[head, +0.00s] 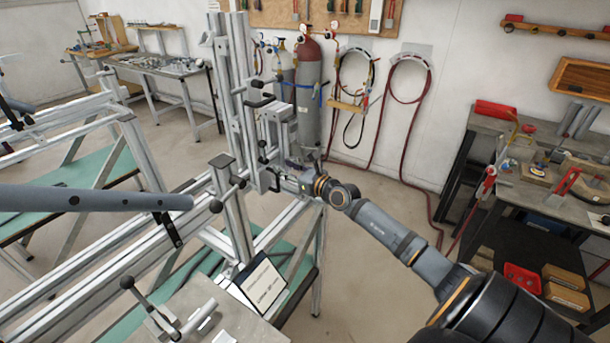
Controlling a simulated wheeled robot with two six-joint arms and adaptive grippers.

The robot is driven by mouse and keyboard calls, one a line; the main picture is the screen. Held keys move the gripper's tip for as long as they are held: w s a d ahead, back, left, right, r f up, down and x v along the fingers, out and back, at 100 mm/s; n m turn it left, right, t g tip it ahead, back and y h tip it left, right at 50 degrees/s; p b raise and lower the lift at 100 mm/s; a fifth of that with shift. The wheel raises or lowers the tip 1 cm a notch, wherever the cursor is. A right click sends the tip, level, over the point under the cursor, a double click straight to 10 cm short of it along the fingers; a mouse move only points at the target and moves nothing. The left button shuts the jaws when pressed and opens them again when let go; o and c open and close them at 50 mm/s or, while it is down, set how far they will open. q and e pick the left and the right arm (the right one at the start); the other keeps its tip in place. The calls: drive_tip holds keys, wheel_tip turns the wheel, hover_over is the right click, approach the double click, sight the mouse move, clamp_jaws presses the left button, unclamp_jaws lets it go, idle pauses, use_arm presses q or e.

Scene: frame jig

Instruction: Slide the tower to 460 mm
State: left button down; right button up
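The tower (239,92) is a tall upright of aluminium profile standing on the jig's long rail (120,262). Its carriage (273,138) has dark handles and clamp levers on its right side. My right arm comes in from the lower right. My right gripper (279,178) is at the lower part of the carriage, next to a dark handle there. The fingertips are small and merge with the carriage parts, so I cannot tell whether they grip anything. My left gripper is not in view. The tower's position reading is too small to read.
A grey tube (90,198) crosses the left side in front of the rail. A printed card (261,284) leans by the tower's foot. A workbench (545,180) with tools stands at right, and gas cylinders (309,95) stand behind. Floor between jig and bench is clear.

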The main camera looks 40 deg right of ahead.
drive_tip(key=s+d+p, duration=0.1)
drive_tip(key=s+p, duration=0.2)
drive_tip(key=s, duration=0.5)
drive_tip(key=shift+f, duration=0.4)
drive_tip(key=shift+d, duration=0.1)
idle(0.5)
